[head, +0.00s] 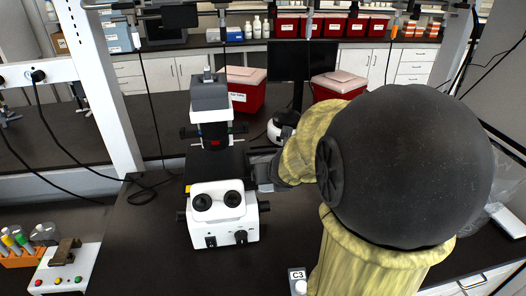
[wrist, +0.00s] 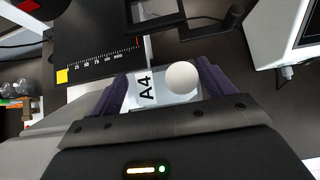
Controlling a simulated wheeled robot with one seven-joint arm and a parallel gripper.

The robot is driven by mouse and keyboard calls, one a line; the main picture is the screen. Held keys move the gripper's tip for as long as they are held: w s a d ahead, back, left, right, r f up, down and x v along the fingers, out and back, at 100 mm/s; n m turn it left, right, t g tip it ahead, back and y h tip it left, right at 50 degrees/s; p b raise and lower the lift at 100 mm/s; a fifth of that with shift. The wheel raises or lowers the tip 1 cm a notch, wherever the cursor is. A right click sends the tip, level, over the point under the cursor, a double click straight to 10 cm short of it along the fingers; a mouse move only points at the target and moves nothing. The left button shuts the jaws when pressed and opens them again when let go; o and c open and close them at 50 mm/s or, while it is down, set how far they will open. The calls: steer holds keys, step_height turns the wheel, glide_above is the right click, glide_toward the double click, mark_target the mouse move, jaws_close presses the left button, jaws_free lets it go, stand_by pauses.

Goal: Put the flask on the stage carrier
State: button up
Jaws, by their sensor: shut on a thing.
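My gripper (wrist: 163,86) is shut on the flask (wrist: 150,90), a clear flask labelled A4 with a round white cap (wrist: 182,78). The flask sits between the two purple finger pads. In the wrist view, the stage carrier appears to be the black open frame (wrist: 156,25) at the top, just beyond the flask; its far part is cut off. The black microscope stage (wrist: 85,40) with a printed scale and yellow corner lies to its left. In the head view, my gripper (head: 262,170) is at the right side of the microscope (head: 225,222); the flask cannot be made out there.
A dark knob on an arm (wrist: 228,22) stands right of the frame. A white device (wrist: 270,35) is at the right in the wrist view. In the head view, a tube rack (head: 18,255) and button box (head: 65,268) stand at the left.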

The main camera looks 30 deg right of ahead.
steer(key=w+d+p, duration=0.1)
steer(key=w+p, duration=0.2)
steer(key=w, duration=0.2)
steer(key=w+d+p, duration=0.2)
steer(key=w+p, duration=0.1)
steer(key=w, duration=0.2)
steer(key=w+d+p, duration=0.1)
steer(key=w+p, duration=0.1)
steer(key=w, duration=0.3)
steer(key=shift+w+d+r+p, duration=0.1)
steer(key=shift+w+d+p, duration=0.1)
steer(key=shift+d+p, duration=0.15)
steer(key=shift+w, duration=0.3)
steer(key=shift+s, duration=0.1)
steer(key=shift+f, duration=0.25)
steer(key=shift+f, duration=1.65)
steer(key=shift+f, duration=0.1)
